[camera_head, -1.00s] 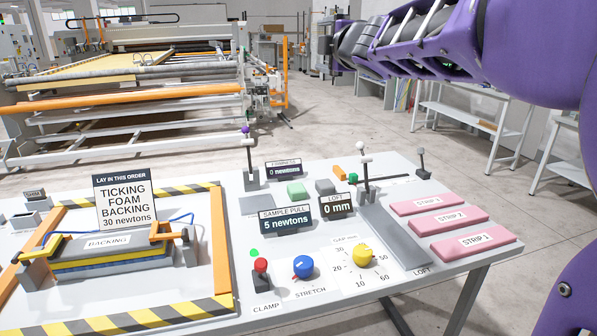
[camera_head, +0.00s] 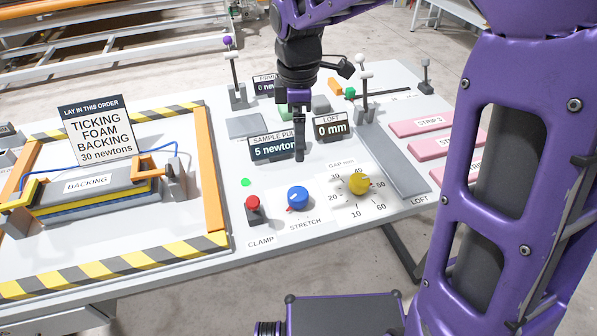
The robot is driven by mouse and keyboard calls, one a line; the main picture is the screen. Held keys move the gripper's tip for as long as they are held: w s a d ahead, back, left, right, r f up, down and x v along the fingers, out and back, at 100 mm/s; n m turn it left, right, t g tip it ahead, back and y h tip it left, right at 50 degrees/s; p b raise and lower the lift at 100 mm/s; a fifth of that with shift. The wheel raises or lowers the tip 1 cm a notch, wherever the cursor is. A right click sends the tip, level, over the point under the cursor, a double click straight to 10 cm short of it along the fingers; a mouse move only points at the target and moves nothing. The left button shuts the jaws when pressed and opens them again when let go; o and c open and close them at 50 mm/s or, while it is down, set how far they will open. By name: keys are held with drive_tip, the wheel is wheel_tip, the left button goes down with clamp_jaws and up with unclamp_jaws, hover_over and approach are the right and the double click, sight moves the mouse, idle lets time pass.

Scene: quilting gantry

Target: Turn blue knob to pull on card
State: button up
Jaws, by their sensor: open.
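The blue knob (camera_head: 298,197) stands on the table panel above the label STRETCH, between the red clamp knob (camera_head: 253,203) and the yellow gap knob (camera_head: 359,184). The card (camera_head: 97,131) reads "TICKING FOAM BACKING 30 newtons" and stands behind the layered sample (camera_head: 90,196) labelled BACKING. The sample pull display (camera_head: 270,148) reads 5 newtons and is partly hidden by my gripper. My gripper (camera_head: 299,158) points down in front of that display, above and behind the blue knob, apart from it. It is open and empty, seen edge-on.
A green light (camera_head: 246,182) shows behind the red knob. The loft display (camera_head: 330,126) reads 0 mm. Pink strips (camera_head: 420,126) lie at the right, partly hidden by my arm. A lever with a purple ball (camera_head: 228,41) and a white-topped lever (camera_head: 361,58) stand upright behind the displays.

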sight(298, 193)
drive_tip(key=f+b, duration=0.1)
drive_tip(key=f, duration=0.7)
drive_tip(key=f+b, duration=0.1)
drive_tip(key=f, duration=0.8)
drive_tip(key=shift+s+a+f, duration=0.1)
drive_tip(key=shift+s+f, duration=0.1)
drive_tip(key=c, duration=1.4)
drive_tip(key=shift+o, duration=0.2)
